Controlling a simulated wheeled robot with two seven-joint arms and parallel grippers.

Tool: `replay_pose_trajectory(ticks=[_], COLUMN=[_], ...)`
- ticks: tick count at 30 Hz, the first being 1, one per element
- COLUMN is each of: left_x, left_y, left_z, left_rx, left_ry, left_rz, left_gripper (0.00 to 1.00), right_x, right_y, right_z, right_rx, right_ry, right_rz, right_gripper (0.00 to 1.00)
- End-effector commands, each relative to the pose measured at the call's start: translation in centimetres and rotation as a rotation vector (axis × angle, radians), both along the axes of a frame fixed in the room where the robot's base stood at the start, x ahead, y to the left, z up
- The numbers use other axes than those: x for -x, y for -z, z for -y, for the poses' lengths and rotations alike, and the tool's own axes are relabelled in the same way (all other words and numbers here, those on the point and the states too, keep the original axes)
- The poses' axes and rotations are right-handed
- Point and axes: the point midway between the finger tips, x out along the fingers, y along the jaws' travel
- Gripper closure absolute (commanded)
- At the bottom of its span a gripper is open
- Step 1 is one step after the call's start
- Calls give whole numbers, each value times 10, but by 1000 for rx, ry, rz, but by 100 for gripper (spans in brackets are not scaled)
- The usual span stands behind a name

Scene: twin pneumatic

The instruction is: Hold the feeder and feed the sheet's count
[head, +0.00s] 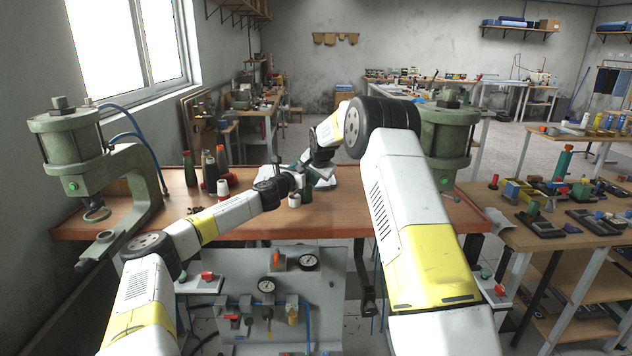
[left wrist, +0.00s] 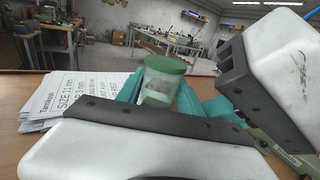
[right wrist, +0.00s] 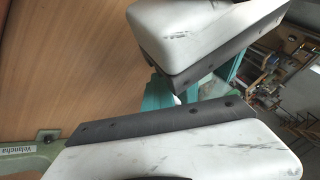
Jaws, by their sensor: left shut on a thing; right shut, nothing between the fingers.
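My right gripper (head: 319,172) is shut and empty, close to the left one over the bench.
Two green presses stand on the wooden bench (head: 350,224), one at the left (head: 72,140) and one at the right (head: 450,138), partly behind my right arm. Bottles (head: 210,170) stand at the back left. A gauge panel (head: 290,270) is below the front edge. A cluttered table (head: 555,228) stands right.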

Motion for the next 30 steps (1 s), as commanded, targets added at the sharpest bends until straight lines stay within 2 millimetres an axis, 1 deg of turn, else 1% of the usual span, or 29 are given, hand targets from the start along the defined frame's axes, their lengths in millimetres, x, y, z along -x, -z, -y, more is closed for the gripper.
replay_pose_trajectory(ticks=[1,5,8,12,13,15,21,25,30], left_x=[2,2,2,2,2,1,1,1,1], left_y=[0,0,1,1,1,1,1,1,0], left_z=[4,5,5,4,4,4,3,2,2], left_rx=[2,3,3,2,2,1,1,1,1], left_ry=[8,9,9,8,8,7,5,5,4], left_rz=[-1,-1,-1,-1,-1,-2,-2,0,0], left_gripper=[100,100,100,100,100,100,100,100,100], right_x=[0,4,12,31,34,45,70,80,86], right_y=[0,0,0,-3,-13,-26,-59,-72,-79], right_z=[-1,3,13,33,30,32,36,38,39], right_rx=[-2,-2,-1,-2,-2,-1,0,-1,0], right_ry=[-1,0,0,1,-1,-2,-1,0,0], right_rz=[0,0,-1,0,5,4,2,1,0], right_gripper=[100,100,100,100,100,100,100,100,100])
